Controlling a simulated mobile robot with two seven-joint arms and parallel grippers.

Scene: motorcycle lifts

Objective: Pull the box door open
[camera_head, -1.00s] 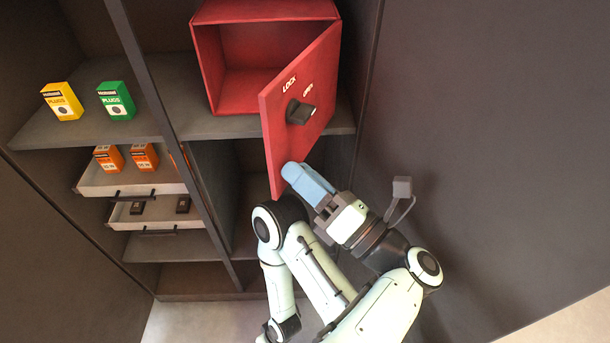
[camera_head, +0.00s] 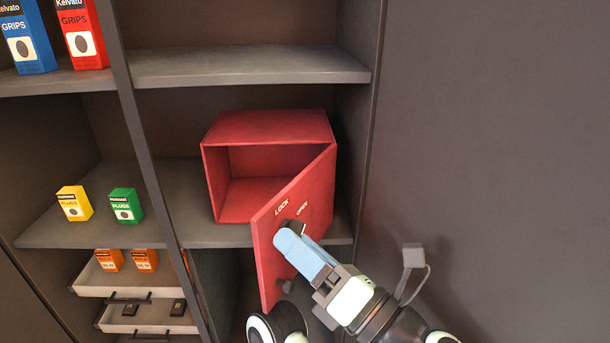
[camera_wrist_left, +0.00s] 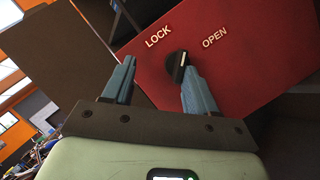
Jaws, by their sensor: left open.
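The red box (camera_head: 268,125) sits on a cabinet shelf with its door (camera_head: 318,200) partly open, swung outward on the right side. The inside looks empty. The door's front carries the words LOCK and OPEN and a dark knob, which shows best in the left wrist view (camera_wrist_left: 177,66). My left gripper (camera_head: 282,262) is in front of the door, and one blue finger partly covers the knob in the head view. In the left wrist view the fingers (camera_wrist_left: 157,72) are apart, with the knob close to the right-hand fingertip. I cannot tell whether they touch. My right gripper is not in view.
A yellow box (camera_head: 74,204) and a green box (camera_head: 125,206) stand on the shelf to the left. Open drawers (camera_head: 130,288) are below them. A grey cabinet panel (camera_head: 480,130) rises on the right. An empty shelf (camera_head: 250,67) is above the red box.

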